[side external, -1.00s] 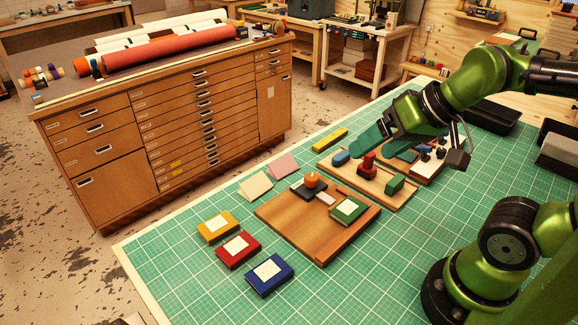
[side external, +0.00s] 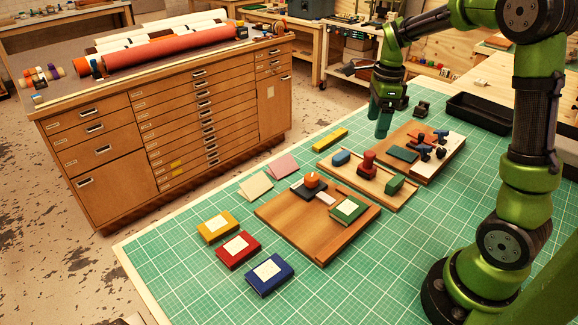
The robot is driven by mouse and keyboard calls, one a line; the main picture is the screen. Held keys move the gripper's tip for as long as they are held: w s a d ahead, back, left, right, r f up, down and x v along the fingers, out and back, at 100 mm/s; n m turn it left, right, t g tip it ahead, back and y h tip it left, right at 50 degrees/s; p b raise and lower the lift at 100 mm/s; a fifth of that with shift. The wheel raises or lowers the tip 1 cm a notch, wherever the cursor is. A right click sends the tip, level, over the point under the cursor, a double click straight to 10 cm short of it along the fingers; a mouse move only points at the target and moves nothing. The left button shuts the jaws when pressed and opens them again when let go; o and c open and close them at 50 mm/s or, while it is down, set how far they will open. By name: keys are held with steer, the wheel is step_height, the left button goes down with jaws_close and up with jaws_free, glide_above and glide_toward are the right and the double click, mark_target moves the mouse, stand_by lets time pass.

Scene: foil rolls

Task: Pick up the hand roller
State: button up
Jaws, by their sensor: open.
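My gripper (side external: 380,128) points down with its teal fingers, above the back edge of the mat. It is open and holds nothing that I can see. Below and to its right lies a wooden board (side external: 437,167) with small dark-and-blue handled tools (side external: 424,151), a red-orange piece (side external: 416,137) and a dark flat block (side external: 403,153). A small black object (side external: 422,108) stands on the mat behind this board, right of my gripper. Which of these is the hand roller I cannot tell; they are small in this view.
A wooden tray (side external: 370,189) holds a red stamp (side external: 368,165), a blue piece (side external: 341,157) and a green piece (side external: 394,184). A larger board (side external: 300,234) lies in front with an orange-knobbed tool (side external: 312,181). A black tray (side external: 480,112) is at the right back.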

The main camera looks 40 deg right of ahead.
steer(key=d+m, duration=0.2)
steer(key=m, duration=0.5)
glide_toward(368, 165)
steer(key=shift+g, duration=0.3)
steer(key=f, duration=0.3)
steer(key=d+f, duration=0.1)
steer(key=f, duration=0.1)
steer(key=shift+w+f, duration=0.2)
steer(key=shift+f, duration=0.05)
steer(key=shift+w+f, duration=0.2)
steer(key=shift+f, duration=1.2)
steer(key=shift+w+f, duration=0.15)
steer(key=shift+f, duration=1.25)
steer(key=c, duration=1.4)
steer(key=shift+o, duration=0.2)
